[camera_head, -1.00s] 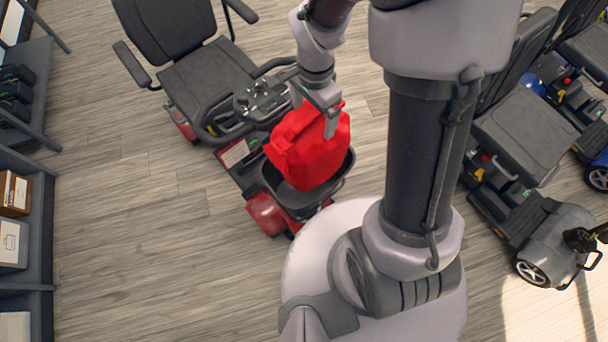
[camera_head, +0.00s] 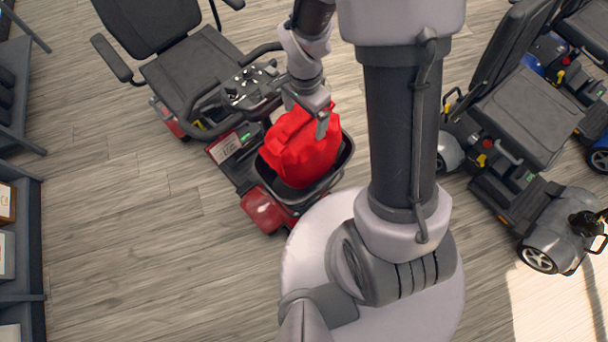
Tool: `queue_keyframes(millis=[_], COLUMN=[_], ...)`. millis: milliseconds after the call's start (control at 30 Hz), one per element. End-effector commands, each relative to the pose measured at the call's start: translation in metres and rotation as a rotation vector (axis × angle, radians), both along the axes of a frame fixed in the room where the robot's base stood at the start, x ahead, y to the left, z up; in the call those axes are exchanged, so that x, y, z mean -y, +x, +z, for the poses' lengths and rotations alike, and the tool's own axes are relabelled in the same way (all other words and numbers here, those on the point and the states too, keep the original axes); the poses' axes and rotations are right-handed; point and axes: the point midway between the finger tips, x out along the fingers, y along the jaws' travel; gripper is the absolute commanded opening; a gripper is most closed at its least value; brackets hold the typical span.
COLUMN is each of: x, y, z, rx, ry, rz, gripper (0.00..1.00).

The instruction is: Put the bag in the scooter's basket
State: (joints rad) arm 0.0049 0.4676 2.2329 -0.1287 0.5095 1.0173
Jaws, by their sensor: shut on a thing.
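A bright red bag (camera_head: 303,150) is in the head view, at the front of a red and black scooter (camera_head: 265,210). The bag sits over the scooter's black basket (camera_head: 322,186), with its lower part inside the rim as seen from above. How deep it reaches cannot be told. My gripper (camera_head: 316,118) is shut on the top of the bag, coming from above. The fingers partly cover the bag's upper edge. The scooter's handlebar and control panel (camera_head: 250,82) are just left of my gripper.
The scooter's seat (camera_head: 195,65) is at the upper left. More scooters (camera_head: 520,120) stand at the right. Shelves with boxes (camera_head: 8,250) line the left edge. Grey wood floor (camera_head: 120,220) is clear between the shelves and the red scooter.

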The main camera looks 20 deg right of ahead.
Motion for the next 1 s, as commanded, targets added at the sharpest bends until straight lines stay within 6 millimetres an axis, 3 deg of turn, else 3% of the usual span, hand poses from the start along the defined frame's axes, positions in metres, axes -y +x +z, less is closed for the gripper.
queue_keyframes(millis=[33,100,267,500,800,1000], x=[0.000,0.000,0.000,0.000,0.000,0.000], y=[0.000,0.000,0.000,-0.001,-0.001,0.000], z=[-0.017,-0.031,-0.048,-0.093,-0.136,-0.138], rx=[-0.001,-0.001,-0.001,-0.002,-0.002,0.001], ry=[0.000,0.001,0.001,0.000,0.000,0.000], rz=[0.001,0.000,-0.001,0.000,0.000,0.000], gripper=[0.18,0.18,0.18,0.18,0.18,0.18])
